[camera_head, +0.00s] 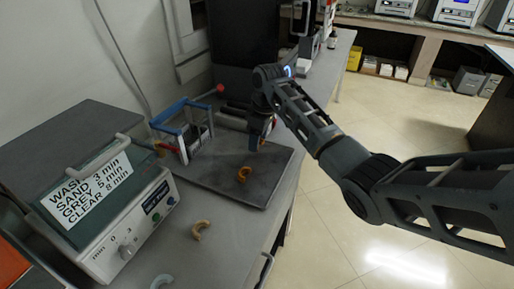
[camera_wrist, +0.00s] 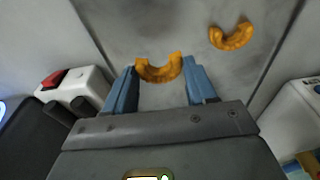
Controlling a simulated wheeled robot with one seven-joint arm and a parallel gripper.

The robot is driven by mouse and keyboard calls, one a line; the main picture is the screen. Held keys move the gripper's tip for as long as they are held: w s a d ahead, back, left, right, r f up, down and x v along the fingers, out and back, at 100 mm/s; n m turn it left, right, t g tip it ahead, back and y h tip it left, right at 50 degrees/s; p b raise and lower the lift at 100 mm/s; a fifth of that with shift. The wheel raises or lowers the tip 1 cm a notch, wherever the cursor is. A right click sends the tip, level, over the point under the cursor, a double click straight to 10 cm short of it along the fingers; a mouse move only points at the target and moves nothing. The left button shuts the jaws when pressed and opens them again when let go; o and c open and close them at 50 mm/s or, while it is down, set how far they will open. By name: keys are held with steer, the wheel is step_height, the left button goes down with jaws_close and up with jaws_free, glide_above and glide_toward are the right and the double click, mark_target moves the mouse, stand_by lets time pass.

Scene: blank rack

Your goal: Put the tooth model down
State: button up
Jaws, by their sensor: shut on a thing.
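My gripper (camera_head: 256,140) is over the far part of the dark grey tray (camera_head: 215,176). In the wrist view, the blue fingers of my gripper (camera_wrist: 160,82) are shut on an orange, arch-shaped tooth model (camera_wrist: 159,70). Its curved side points toward the palm. In the head view the held model is mostly hidden by the gripper, and I cannot tell whether it touches the tray. A second orange tooth model (camera_head: 244,174) lies on the tray, nearer the camera; it also shows at the upper right of the wrist view (camera_wrist: 231,37).
A blue-framed rack (camera_head: 182,131) stands at the tray's left edge. A machine with a timing label (camera_head: 128,222) stands at left. A tan arch (camera_head: 201,230) and a grey arch (camera_head: 161,282) lie on the bench in front.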

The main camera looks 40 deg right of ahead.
mark_target(256, 157)
steer(key=shift+w+a+f, duration=0.1)
steer(key=shift+f, duration=2)
steer(key=shift+f, duration=0.1)
steer(key=o, duration=1.1)
step_height(256, 157, up, 12)
steer(key=s, duration=0.1)
steer(key=shift+s+d, duration=0.3)
steer(key=shift+s, duration=0.05)
